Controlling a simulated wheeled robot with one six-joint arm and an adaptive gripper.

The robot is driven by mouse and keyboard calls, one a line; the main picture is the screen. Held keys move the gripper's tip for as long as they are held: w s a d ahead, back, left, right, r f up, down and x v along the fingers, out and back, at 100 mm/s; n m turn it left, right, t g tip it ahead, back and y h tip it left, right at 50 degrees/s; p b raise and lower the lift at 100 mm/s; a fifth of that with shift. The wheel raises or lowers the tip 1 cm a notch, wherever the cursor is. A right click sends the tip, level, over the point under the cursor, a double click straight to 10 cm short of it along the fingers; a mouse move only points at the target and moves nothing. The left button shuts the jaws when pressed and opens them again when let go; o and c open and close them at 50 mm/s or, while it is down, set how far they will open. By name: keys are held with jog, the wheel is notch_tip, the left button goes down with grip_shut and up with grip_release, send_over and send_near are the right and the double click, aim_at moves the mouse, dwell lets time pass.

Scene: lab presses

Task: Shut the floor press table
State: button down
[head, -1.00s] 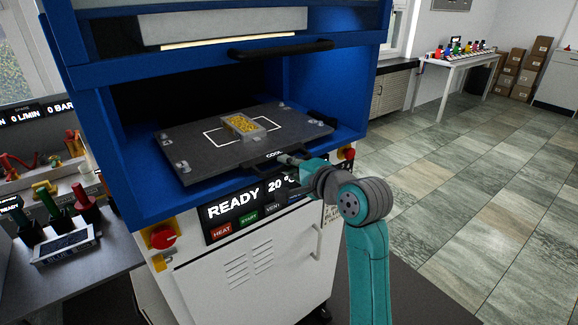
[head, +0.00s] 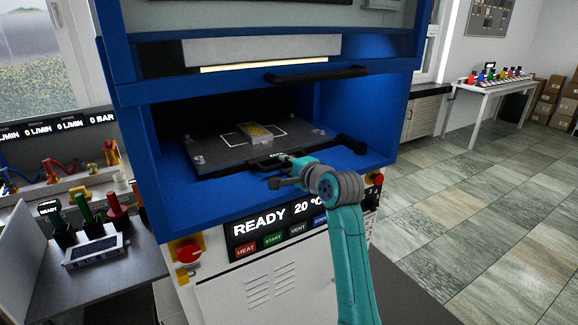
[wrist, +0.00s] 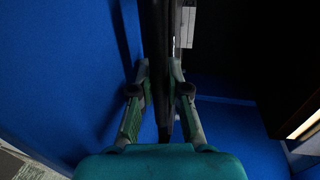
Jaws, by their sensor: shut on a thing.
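The floor press table (head: 221,151) is a dark grey plate inside the blue press, with a white outline marked on top. A clear tray of yellow granules (head: 254,132) sits within that outline. A black handle (head: 264,165) runs along the table's front edge. My gripper (head: 284,159) is at this handle, shut on it, with the arm reaching in from the lower right. In the wrist view the fingers (wrist: 159,72) close on the dark bar from both sides. The plate now lies within the blue frame; its rear edge is in shadow.
The blue press frame (head: 362,125) stands around the table. Above hangs another black handle (head: 315,75). Below is a control panel reading READY 20 (head: 275,220) and a red knob (head: 187,251).

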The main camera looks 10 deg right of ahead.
jog(key=c, duration=1.1)
grip_release()
jog(key=shift+w, duration=0.15)
jog(key=shift+c, duration=0.2)
jog(key=shift+f, duration=0.1)
jog(key=shift+v, duration=4.1)
